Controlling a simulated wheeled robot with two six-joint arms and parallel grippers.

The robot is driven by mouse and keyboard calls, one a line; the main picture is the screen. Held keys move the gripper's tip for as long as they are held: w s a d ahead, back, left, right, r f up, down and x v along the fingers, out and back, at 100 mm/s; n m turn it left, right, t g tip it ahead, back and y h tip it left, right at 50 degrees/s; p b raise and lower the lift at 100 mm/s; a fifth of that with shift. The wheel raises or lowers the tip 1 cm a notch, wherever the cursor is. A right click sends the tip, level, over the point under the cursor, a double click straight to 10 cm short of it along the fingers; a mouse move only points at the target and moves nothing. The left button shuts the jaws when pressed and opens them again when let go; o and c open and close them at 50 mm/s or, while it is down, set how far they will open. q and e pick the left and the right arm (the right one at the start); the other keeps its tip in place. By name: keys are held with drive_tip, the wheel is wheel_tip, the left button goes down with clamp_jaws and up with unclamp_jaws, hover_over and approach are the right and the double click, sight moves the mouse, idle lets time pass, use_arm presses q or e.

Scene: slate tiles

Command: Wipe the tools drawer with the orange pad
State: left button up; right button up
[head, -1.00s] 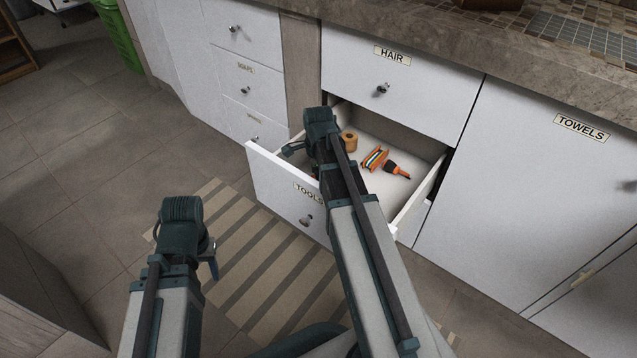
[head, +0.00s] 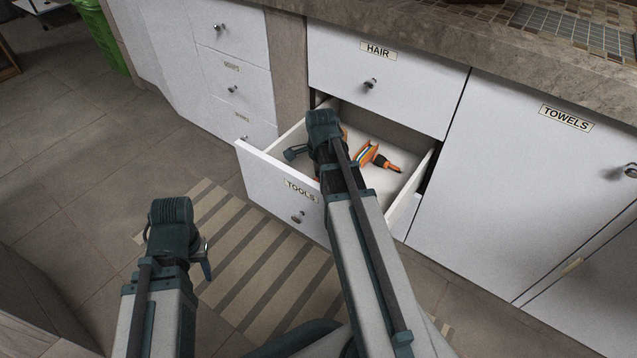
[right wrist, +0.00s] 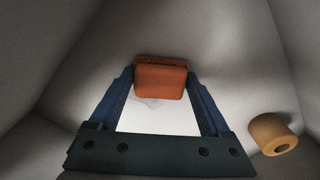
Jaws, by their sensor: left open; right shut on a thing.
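The tools drawer (head: 275,190) stands pulled open, with a TOOLS label on its white front. My right arm reaches over it from the front. In the right wrist view my right gripper (right wrist: 160,82) is shut on the orange pad (right wrist: 160,84), inside the drawer. A faint grey mark (right wrist: 150,102) shows on the pale drawer floor just below the pad. I cannot tell whether the pad touches the floor. In the head view the pad is hidden. My left gripper (head: 205,264) is open and empty above the striped mat, left of the drawer.
A tape roll (right wrist: 273,134) lies in the drawer, right of my right gripper. An orange-and-black tool (head: 386,163) and a striped orange item (head: 365,154) lie farther right. The closed HAIR drawer (head: 390,85) overhangs the back. The striped mat (head: 255,265) is clear.

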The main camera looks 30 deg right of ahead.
drive_tip(key=shift+s+d+f, duration=0.1)
drive_tip(key=shift+s+d, duration=0.25)
drive_tip(key=shift+s, duration=0.5)
drive_tip(key=shift+s+d, duration=0.35)
drive_tip(key=shift+s, duration=0.5)
drive_tip(key=shift+s+d, duration=0.4)
drive_tip(key=shift+s, duration=0.45)
drive_tip(key=shift+s+d, duration=0.4)
drive_tip(key=shift+s, duration=0.45)
drive_tip(key=shift+f, duration=0.1)
drive_tip(key=shift+w, duration=0.15)
drive_tip(key=shift+w+a, duration=0.35)
drive_tip(key=shift+w, duration=0.4)
drive_tip(key=shift+w+a, duration=0.3)
drive_tip(key=shift+w, duration=0.45)
drive_tip(key=shift+w+a, duration=0.15)
drive_tip(key=shift+w, duration=0.05)
drive_tip(key=shift+w, duration=0.1)
drive_tip(key=shift+w+a, duration=0.4)
drive_tip(key=shift+w, duration=0.4)
drive_tip(key=shift+w+a, duration=0.4)
drive_tip(key=shift+w, duration=0.4)
